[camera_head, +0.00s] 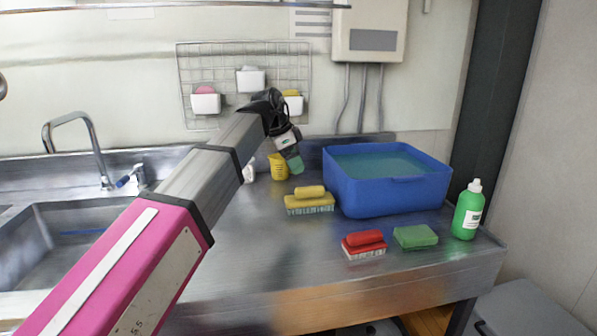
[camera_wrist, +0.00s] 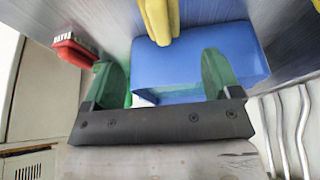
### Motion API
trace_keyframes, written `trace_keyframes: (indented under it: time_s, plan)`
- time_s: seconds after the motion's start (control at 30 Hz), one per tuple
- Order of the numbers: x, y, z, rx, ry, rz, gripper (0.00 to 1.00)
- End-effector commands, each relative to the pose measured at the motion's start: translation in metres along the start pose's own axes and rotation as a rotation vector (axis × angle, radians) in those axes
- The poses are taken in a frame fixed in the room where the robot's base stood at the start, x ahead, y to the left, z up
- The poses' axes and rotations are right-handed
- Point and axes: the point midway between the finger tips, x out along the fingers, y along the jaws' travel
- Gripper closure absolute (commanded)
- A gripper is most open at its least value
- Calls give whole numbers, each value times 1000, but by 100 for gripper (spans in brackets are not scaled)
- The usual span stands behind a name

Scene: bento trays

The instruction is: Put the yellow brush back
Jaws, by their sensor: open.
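The yellow brush (camera_head: 310,203) lies bristles down on the steel counter, left of the blue tub, with its yellow handle on top. In the wrist view, part of a yellow brush (camera_wrist: 160,18) shows at the top edge, cut off by the frame. My gripper (camera_head: 295,164) hangs above and behind the brush, apart from it. Its green fingers (camera_wrist: 157,60) are spread and nothing is between them. Three white bins hang on the wall grid (camera_head: 222,60): left (camera_head: 205,104), middle (camera_head: 251,81) and right (camera_head: 293,105). The left holds something pink, the right something yellow.
A blue tub (camera_head: 360,190) of water stands right of the brush. A red brush (camera_head: 364,246), a green sponge (camera_head: 415,237) and a green bottle (camera_head: 467,211) are at the front right. A yellow cup (camera_head: 278,167) stands near my gripper. The sink (camera_head: 60,240) is left; the counter's middle is clear.

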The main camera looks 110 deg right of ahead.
Motion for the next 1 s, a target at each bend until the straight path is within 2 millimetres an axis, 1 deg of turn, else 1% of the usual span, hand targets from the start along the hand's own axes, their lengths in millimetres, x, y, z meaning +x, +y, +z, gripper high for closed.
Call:
trace_keyframes:
  time_s: [0.03,0.07,0.17,0.3,0.4,0.53,0.67,0.77,1.0]
  plan:
    - [-2,0,1,0,4,1,34]
    - [-2,0,2,1,10,2,43]
    - [2,2,10,6,69,11,43]
    - [12,4,28,14,234,20,43]
    - [14,5,39,11,361,17,43]
    - [14,4,48,3,482,5,43]
    - [16,2,47,-1,525,0,43]
    - [24,1,42,0,527,1,43]
    - [54,1,24,0,524,1,43]
